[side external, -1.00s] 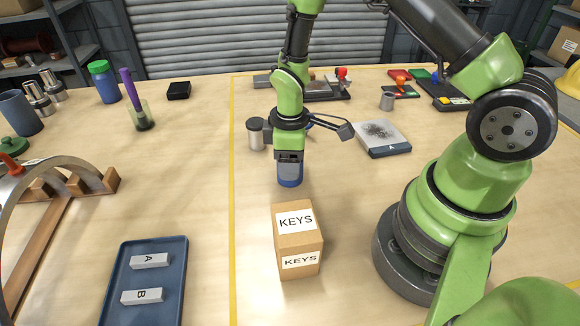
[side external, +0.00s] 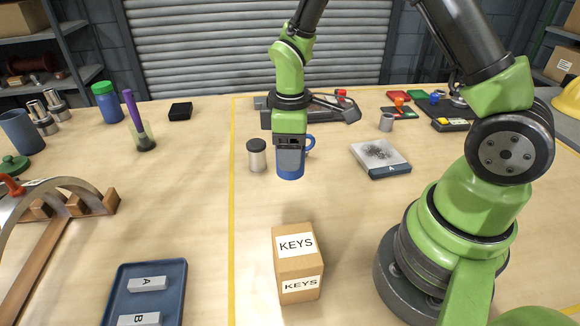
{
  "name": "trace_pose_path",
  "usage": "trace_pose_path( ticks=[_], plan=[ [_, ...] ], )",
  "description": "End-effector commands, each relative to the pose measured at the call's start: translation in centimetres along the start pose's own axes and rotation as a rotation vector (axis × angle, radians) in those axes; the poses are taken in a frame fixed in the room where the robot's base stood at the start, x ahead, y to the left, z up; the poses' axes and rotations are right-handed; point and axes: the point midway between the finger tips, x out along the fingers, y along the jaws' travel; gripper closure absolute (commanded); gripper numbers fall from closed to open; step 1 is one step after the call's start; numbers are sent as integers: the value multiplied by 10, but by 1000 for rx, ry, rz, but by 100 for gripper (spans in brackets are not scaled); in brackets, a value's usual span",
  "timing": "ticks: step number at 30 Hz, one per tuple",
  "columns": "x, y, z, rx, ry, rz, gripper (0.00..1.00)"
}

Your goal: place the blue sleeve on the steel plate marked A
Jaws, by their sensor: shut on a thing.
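The blue sleeve (side external: 290,172) is between the jaws of my gripper (side external: 290,150), in the middle of the side external view. The gripper points down and is shut on the sleeve, whose upper part is partly covered by the jaws. The sleeve looks upright; I cannot tell how high it is above the table. The steel plate marked A (side external: 380,157) lies to the right of the gripper, with a dark speckled patch on top and the letter on its dark front edge. The sleeve is apart from the plate.
A blue mug (side external: 309,143) is partly hidden behind the gripper. A KEYS box (side external: 298,263) is in front. A blue tray (side external: 178,272) holds blocks marked A and B.

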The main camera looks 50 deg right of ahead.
Motion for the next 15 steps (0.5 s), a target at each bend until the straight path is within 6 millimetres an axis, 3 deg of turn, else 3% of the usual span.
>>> trace_pose_path(
  ticks=[3, 8, 11, 15],
  plan=[
    [-15, 1, -1, -1, 4, 4, 96],
    [-23, 3, 1, 13, 2, 2, 96],
    [-24, 12, 7, 71, 1, 2, 96],
    [-26, 40, 27, 248, 2, 3, 96]
  ],
)
